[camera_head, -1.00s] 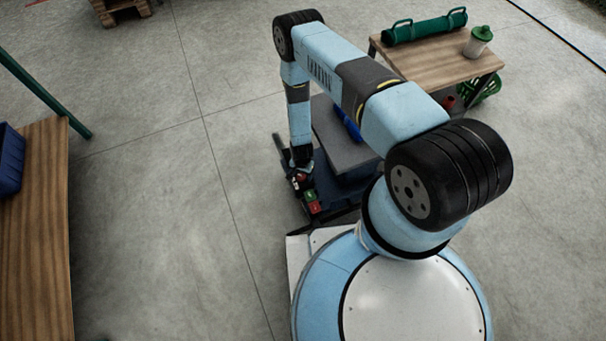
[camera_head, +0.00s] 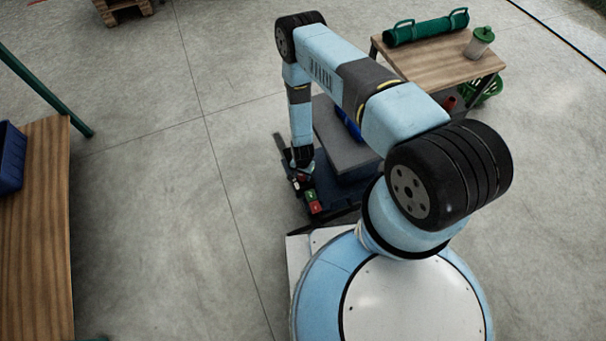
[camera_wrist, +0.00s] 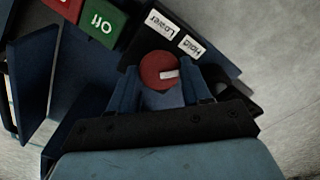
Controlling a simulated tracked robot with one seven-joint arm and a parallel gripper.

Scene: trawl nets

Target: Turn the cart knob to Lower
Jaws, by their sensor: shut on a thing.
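The red cart knob (camera_wrist: 156,67) sits on the dark control panel (camera_wrist: 222,62) in the wrist view. Its white pointer mark points to the right in the picture, below the Hold label. The white Lower label (camera_wrist: 159,25) is above the knob. The Hold label (camera_wrist: 191,45) is above and to its right. My gripper (camera_wrist: 160,78) is shut on the knob, with one blue finger on each side. In the head view my gripper (camera_head: 301,172) is down at the cart's panel; the knob itself cannot be made out there.
A green Off button (camera_wrist: 101,22) and a red button (camera_wrist: 63,8) lie left of the labels. The cart (camera_head: 345,145) has a grey top. A wooden table (camera_head: 440,65) stands behind right, a wooden bench (camera_head: 45,230) at left. Open floor lies between bench and cart.

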